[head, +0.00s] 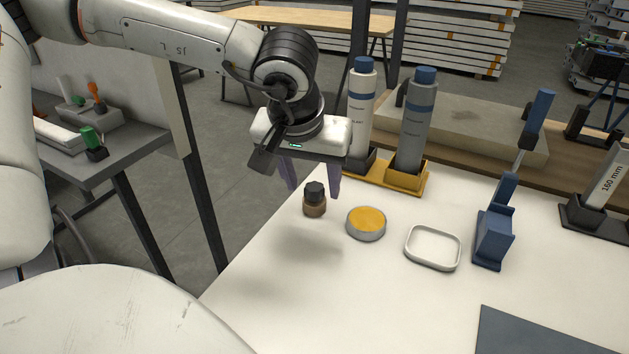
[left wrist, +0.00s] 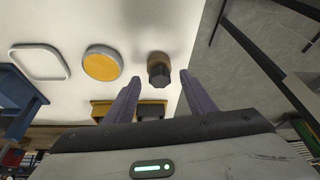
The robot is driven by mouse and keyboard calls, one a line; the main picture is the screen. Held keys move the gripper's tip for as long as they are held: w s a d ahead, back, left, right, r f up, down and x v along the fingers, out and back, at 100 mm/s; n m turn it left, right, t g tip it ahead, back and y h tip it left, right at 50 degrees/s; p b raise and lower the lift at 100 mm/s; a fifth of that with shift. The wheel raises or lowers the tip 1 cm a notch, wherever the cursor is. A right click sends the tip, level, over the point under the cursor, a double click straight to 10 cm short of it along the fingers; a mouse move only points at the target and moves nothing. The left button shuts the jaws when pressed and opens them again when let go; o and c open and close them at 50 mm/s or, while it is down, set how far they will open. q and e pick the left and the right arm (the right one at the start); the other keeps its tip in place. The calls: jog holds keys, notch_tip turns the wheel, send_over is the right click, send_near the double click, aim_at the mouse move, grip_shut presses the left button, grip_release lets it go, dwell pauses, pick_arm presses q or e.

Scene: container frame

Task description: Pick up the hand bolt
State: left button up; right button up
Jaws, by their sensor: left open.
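A small upright piece with a dark faceted top and a brown base stands near the left edge of the white table; I take it as the hand bolt (head: 314,201). In the left wrist view the hand bolt (left wrist: 160,69) shows in line with the gap between the fingertips. My left gripper (head: 314,193) is open and points down, its purple fingers spread to either side of the piece in the picture. No contact shows, and the exact height of the fingertips above the table is hard to tell. In the left wrist view my left gripper (left wrist: 160,77) is empty.
Two bottles (head: 361,108) (head: 414,122) stand behind in a yellow rack (head: 408,185). The table's front left is clear.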

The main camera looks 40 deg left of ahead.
pick_arm(q)
jog(key=shift+w+f, duration=0.15)
jog(key=shift+f, duration=0.25)
pick_arm(e)
jog(key=shift+w, duration=0.1)
pick_arm(q)
jog(key=shift+c, duration=0.3)
jog(key=c, duration=1.1)
jog(key=shift+o, duration=0.2)
